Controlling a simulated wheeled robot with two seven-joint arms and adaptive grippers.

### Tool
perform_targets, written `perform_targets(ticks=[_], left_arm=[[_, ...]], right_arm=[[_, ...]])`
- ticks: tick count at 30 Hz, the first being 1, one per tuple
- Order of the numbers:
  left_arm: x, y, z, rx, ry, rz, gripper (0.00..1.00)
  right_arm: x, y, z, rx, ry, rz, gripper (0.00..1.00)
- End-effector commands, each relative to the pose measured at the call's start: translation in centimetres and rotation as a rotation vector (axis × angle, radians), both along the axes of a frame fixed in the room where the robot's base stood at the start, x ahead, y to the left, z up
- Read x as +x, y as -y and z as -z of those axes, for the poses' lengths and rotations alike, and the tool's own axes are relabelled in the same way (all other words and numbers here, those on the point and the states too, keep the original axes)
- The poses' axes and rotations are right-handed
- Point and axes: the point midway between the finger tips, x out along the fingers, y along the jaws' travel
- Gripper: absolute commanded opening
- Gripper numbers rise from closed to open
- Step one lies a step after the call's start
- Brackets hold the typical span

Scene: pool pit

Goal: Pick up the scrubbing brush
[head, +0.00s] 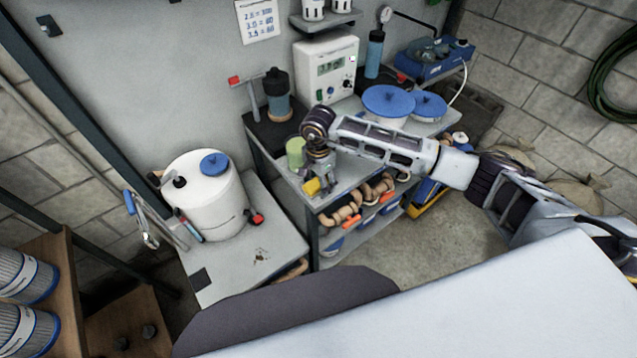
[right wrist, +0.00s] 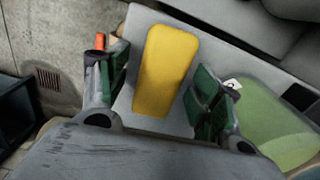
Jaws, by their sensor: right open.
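The scrubbing brush shows as a small yellow block (head: 311,187) near the front edge of the grey bench top. In the right wrist view the yellow brush (right wrist: 166,70) lies lengthwise between my two fingers, with a visible gap on the finger sides. My right gripper (head: 321,185) points down over the brush from above and is open. Its green-padded fingers (right wrist: 161,88) stand either side of the brush. The brush's bristles are hidden. My left gripper is not in view.
A green cylinder (head: 296,152) stands close beside the gripper; it shows at right in the wrist view (right wrist: 268,122). A blue-lidded tub (head: 388,101) and a white control box (head: 325,70) stand farther back. A white drum (head: 208,195) stands on the lower left bench.

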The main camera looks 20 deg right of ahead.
Motion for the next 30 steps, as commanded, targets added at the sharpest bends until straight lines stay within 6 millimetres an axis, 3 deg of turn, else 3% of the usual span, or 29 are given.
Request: perform_targets(ticks=[16, 27, 30], left_arm=[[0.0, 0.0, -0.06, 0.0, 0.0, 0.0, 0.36], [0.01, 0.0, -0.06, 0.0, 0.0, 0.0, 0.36], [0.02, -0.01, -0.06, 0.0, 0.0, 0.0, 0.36]], right_arm=[[0.01, -0.03, 0.43, 0.0, 0.001, 0.0, 0.65], [0.01, -0.02, 0.42, 0.0, 0.001, -0.001, 0.18], [0.02, -0.02, 0.4, 0.0, 0.001, 0.0, 0.15]])
